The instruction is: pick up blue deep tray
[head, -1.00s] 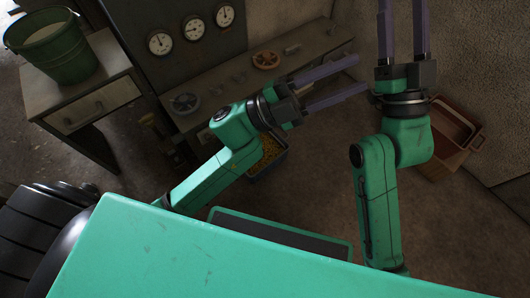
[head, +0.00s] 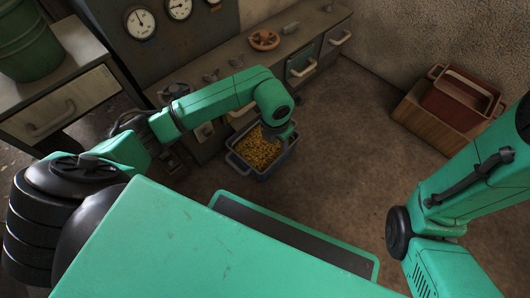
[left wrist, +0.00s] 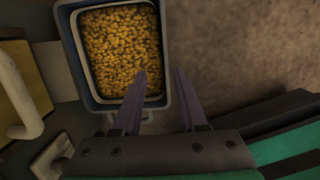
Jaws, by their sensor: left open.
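The blue deep tray (head: 235,160) stands on the floor by the cabinet front, filled with small yellow pieces (head: 262,150). In the left wrist view the tray (left wrist: 74,60) lies upper left, with its near right corner by my fingers. My left gripper (left wrist: 160,73) is open and empty, pointing down. One finger overlaps the tray's inside and the other is outside the right wall, so they straddle that wall in the picture. I cannot tell how far down they reach. In the head view my left wrist hides the tray's far right side. My right gripper is out of view.
A green bucket (head: 25,40) is on the drawer cabinet at left. Reddish-brown boxes (head: 450,100) stand by the right wall. The floor right of the tray is clear.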

